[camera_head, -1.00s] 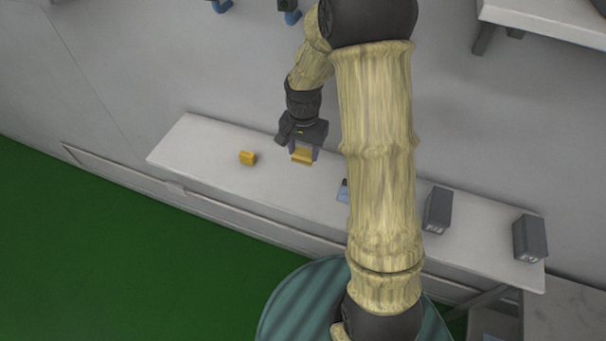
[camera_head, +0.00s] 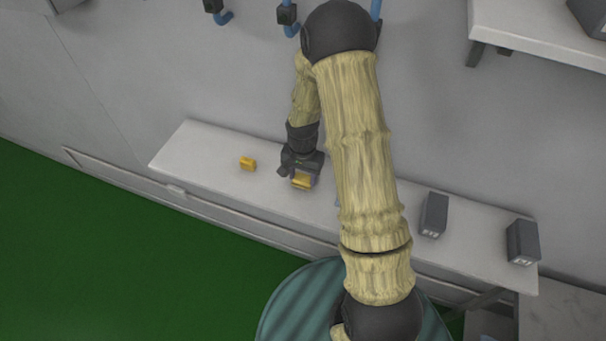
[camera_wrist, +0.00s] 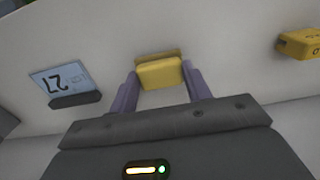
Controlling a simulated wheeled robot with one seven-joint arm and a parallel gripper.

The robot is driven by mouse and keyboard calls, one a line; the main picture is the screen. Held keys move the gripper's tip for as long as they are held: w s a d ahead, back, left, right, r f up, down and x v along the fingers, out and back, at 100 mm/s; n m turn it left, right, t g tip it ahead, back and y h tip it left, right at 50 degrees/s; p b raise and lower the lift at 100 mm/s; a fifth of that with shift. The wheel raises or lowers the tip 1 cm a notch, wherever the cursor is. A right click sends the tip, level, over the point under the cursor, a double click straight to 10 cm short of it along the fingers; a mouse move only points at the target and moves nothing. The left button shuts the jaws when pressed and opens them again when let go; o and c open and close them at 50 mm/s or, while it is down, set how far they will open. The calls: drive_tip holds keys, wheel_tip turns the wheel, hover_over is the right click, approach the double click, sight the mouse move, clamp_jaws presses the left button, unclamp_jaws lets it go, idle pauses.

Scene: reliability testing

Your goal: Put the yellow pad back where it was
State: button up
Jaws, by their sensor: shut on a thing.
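A yellow pad (camera_wrist: 160,74) is held between the two purple fingers of my gripper (camera_wrist: 162,84) in the wrist view. In the head view the pad (camera_head: 302,181) shows at the lower end of my gripper (camera_head: 303,177), over the white shelf (camera_head: 205,157). I cannot tell whether the pad touches the shelf. A second yellow block (camera_head: 247,163) with dark markings sits apart on the shelf to the left; it also shows in the wrist view (camera_wrist: 302,44) at the right edge.
A blue label with "27" (camera_wrist: 62,80) and a dark piece (camera_wrist: 75,100) lie left of the gripper in the wrist view. Two dark grey boxes (camera_head: 434,214) (camera_head: 523,242) stand on the shelf's right part. A grey wall rises behind it.

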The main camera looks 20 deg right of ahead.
sight(303, 178)
drive_tip(key=shift+f, duration=0.35)
drive_tip(key=shift+f, duration=0.15)
drive_tip(key=o, duration=0.9)
wheel_tip(303, 178, up, 12)
drive_tip(key=b, duration=0.3)
drive_tip(key=shift+b, duration=0.35)
